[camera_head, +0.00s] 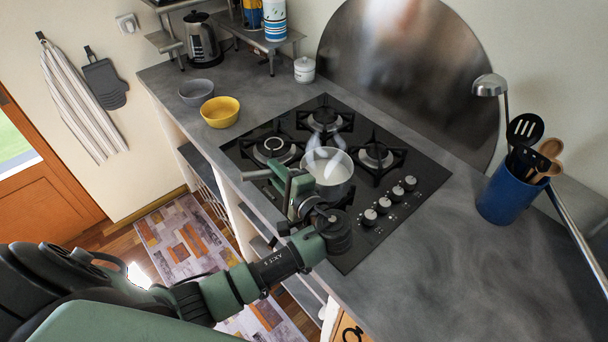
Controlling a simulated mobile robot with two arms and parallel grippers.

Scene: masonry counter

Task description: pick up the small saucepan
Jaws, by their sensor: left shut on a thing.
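The small saucepan (333,187) is a metal pan with a light inside, upright at the middle front of the hob. Its handle (255,174) points left past the counter's front edge. My left gripper (284,177) is shut on this handle, close to the pan's left side, and hides part of it. My left arm reaches in from the lower left and covers the hob's front edge. I cannot tell whether the pan's base touches the burner. My right gripper is out of view.
The black gas hob (395,225) has several burners and knobs. A yellow bowl (220,112) and a grey bowl (196,91) stand left of it. A blue utensil holder (504,196) stands at the right. The front right counter (440,285) is clear.

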